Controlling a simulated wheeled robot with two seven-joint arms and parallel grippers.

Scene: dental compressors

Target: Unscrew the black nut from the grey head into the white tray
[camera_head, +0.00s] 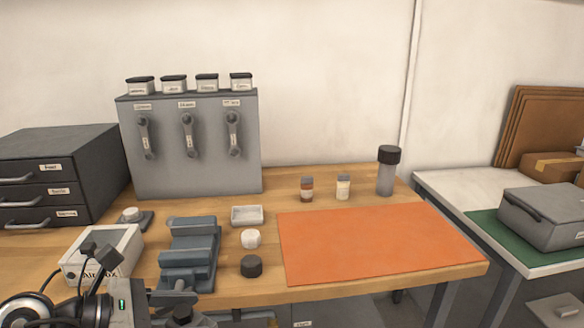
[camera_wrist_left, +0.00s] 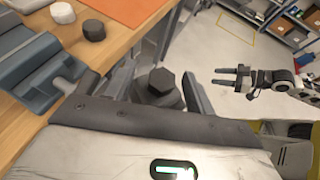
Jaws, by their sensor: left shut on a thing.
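My left gripper (camera_wrist_left: 160,88) is shut on a dark grey round piece, which I take for the grey head (camera_wrist_left: 152,98). A black hexagonal nut (camera_wrist_left: 162,80) sits on its top, between the fingers in the left wrist view. In the head view this gripper (camera_head: 180,298) is at the table's front edge, in front of the blue-grey vise (camera_head: 190,250); the held piece is hard to make out there. My right gripper (camera_wrist_left: 232,77) shows in the left wrist view, empty, its fingers apart, over the floor. The small white tray (camera_head: 247,215) stands on the table behind a white cap.
A white cap (camera_head: 250,239) and a black cap (camera_head: 251,266) stand right of the vise. A white box (camera_head: 120,245) is left of it. The orange mat (camera_head: 370,245) is bare. Two small bottles and a grey cylinder (camera_head: 386,175) stand behind it.

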